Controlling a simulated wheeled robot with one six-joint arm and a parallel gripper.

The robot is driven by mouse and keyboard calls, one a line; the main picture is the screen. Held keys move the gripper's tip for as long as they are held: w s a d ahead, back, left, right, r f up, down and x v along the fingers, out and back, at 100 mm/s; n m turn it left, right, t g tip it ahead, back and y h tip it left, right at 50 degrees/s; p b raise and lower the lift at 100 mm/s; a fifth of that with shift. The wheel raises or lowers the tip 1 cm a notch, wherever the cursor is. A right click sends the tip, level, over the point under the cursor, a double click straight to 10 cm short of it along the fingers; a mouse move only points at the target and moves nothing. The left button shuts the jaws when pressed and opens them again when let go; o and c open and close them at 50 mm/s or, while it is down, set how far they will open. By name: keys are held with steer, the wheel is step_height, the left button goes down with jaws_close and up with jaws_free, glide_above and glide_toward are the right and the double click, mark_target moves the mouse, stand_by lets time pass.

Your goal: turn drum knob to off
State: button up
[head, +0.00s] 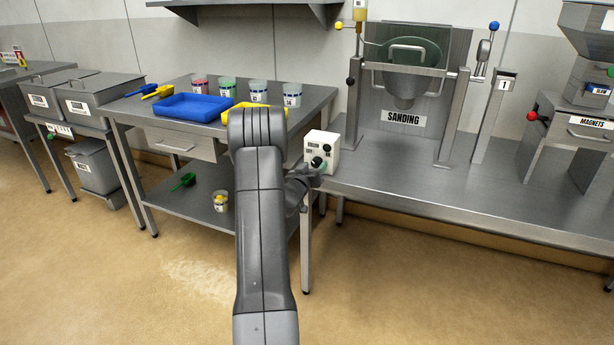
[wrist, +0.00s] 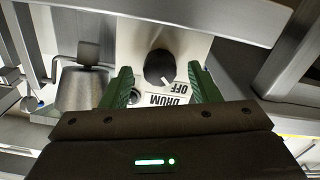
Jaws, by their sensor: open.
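The control box (head: 324,141) is white and stands at the left end of the steel bench. In the wrist view the drum knob (wrist: 159,67) is round and black, on the white panel, with a short white mark at its lower right. The DRUM and OFF lettering (wrist: 168,95) appears upside down just below it, and the mark lies on the side toward OFF. My gripper (wrist: 160,78) is open, its green fingers on either side of the knob with visible gaps. In the head view my gripper (head: 318,171) is at the box front, partly hidden by my arm.
A second small dark knob (wrist: 133,96) sits near the left finger. A table with a blue tray (head: 193,107) and several cups stands to the left. The floor in front is clear.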

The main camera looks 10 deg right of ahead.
steer(key=v, duration=1.3)
steer(key=x, duration=1.3)
steer(key=shift+w+d, duration=0.2)
steer(key=shift+w, duration=0.1)
